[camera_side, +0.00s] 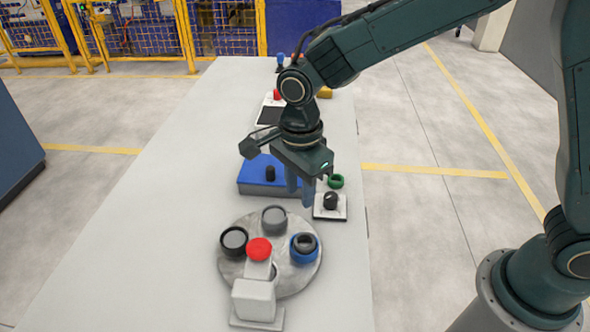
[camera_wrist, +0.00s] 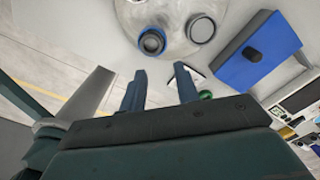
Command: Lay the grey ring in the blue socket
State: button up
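The blue socket (camera_side: 293,254) is on the right part of a round grey plate (camera_side: 288,283). A dark grey ring (camera_side: 305,241) sits in it, its top showing above the blue rim; I cannot tell whether it lies fully flat. In the wrist view the blue socket (camera_wrist: 143,49) surrounds the grey ring (camera_wrist: 152,42). A lighter grey round socket (camera_side: 274,228) and a black one (camera_side: 226,241) are on the same plate. My gripper (camera_side: 300,196) is above the table behind the blue socket, apart from it. In the wrist view my gripper (camera_wrist: 158,78) has its fingers apart with nothing between them.
A red button (camera_side: 259,248) on a white stand (camera_side: 255,302) is at the plate's front. A blue box (camera_side: 258,181) with a black knob, a white base with a black knob (camera_side: 330,200) and a green ring (camera_side: 336,182) are near my gripper. The table's left side is clear.

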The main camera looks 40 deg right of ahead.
jog(key=shift+r, duration=0.1)
dwell(0.3)
jog(key=s+d+r+n+t, duration=0.4)
jog(key=s+d+r+n, duration=0.9)
jog(key=d, duration=0.3)
jog(key=s+d+r+n+t, duration=0.1)
jog(key=s+d+n, duration=0.2)
jog(key=s+n, duration=0.2)
jog(key=shift+s+d+r+t, duration=0.2)
jog(key=shift+s+t, duration=0.1)
jog(key=shift+s, duration=0.85)
